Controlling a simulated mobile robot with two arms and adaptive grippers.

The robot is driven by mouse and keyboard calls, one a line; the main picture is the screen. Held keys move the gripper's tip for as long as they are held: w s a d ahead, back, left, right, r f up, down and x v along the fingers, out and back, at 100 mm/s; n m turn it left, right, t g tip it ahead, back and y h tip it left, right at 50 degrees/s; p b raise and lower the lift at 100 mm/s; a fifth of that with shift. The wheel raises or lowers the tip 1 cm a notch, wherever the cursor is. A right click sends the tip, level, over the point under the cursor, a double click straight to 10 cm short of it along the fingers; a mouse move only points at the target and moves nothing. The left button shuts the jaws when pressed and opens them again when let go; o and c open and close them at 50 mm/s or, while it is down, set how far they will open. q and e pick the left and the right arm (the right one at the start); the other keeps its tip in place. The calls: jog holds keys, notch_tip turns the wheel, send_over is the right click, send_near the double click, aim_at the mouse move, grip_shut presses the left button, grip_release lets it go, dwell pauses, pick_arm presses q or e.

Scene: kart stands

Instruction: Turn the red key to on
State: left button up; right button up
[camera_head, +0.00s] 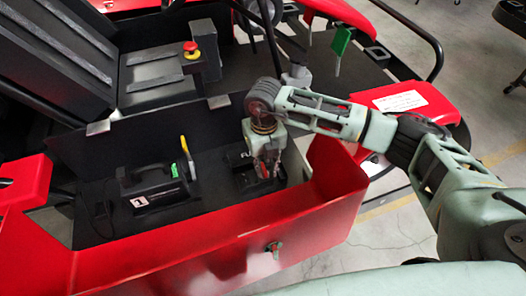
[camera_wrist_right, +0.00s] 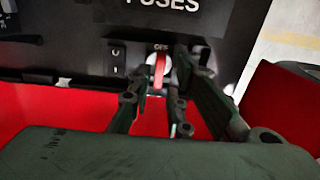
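The red key (camera_wrist_right: 159,70) stands upright in a light round switch on the black fuse box (camera_wrist_right: 90,35), just below a small label that seems to read OFF. My right gripper (camera_wrist_right: 161,66) has one finger on each side of the key, with gaps showing between fingers and key, so it looks open around it. In the head view my right gripper (camera_head: 268,172) points down over the fuse box (camera_head: 238,158) and hides most of the switch. My left gripper is not in view.
The fuse box sits in a black tray with a red front wall (camera_head: 210,240). A black box marked 1 (camera_head: 150,188) with a yellow-handled lever stands to its left. A red emergency button (camera_head: 191,50) is on a post behind. A small key-like fitting (camera_head: 273,247) is on the front wall.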

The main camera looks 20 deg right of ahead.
notch_tip(320, 180, down, 2)
jog(key=shift+a, duration=0.1)
jog(key=shift+f, duration=0.35)
jog(key=shift+w, duration=0.1)
grip_shut()
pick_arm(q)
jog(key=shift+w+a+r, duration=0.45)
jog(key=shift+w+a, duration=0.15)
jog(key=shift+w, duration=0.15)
pick_arm(e)
jog(key=m+p, duration=0.1)
jog(key=m, duration=0.3)
jog(key=shift+m+p, duration=0.3)
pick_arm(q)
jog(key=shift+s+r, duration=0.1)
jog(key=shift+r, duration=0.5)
pick_arm(e)
jog(key=shift+m, duration=0.7)
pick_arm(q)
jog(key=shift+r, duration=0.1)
